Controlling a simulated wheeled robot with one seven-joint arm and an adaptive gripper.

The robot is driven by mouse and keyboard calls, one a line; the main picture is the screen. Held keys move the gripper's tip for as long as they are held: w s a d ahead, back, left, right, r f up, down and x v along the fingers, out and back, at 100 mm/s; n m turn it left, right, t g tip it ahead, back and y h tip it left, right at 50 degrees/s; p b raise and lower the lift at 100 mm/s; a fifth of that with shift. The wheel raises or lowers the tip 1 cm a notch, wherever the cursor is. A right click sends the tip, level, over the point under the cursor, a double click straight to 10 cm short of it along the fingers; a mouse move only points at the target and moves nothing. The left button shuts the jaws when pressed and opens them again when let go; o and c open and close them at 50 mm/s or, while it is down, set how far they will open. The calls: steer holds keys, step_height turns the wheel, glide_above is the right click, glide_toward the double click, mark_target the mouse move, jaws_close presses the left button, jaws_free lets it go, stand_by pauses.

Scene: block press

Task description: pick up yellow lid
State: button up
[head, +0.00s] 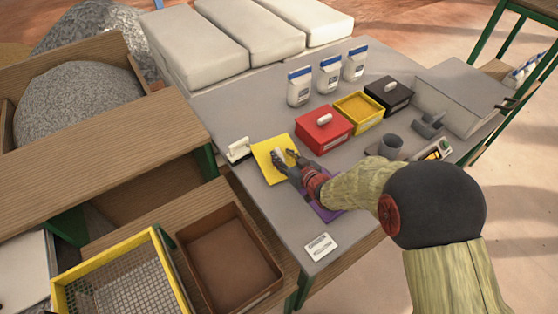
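The yellow lid (267,169) is a flat square plate with a white handle (278,153) on top. It appears to lie flat on the grey table, near its left edge. My gripper (284,157) is over the right part of the lid. Its two dark fingers are spread apart, one on each side of the handle. Whether they touch the handle is too small to tell. My gripper and wrist hide part of the lid's right side. A yellow box (358,113) stands uncovered between the red-lidded box (323,127) and the black-lidded box (388,94).
A white-handled tool (239,149) lies just left of the lid. A purple item (325,212) is partly under my arm, with a white label card (320,246) nearer. Several white bags (299,87) stand behind the boxes.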

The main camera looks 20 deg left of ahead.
steer(key=shift+w+a, duration=0.15)
steer(key=shift+a, duration=0.05)
steer(key=shift+c, duration=0.9)
jaws_close()
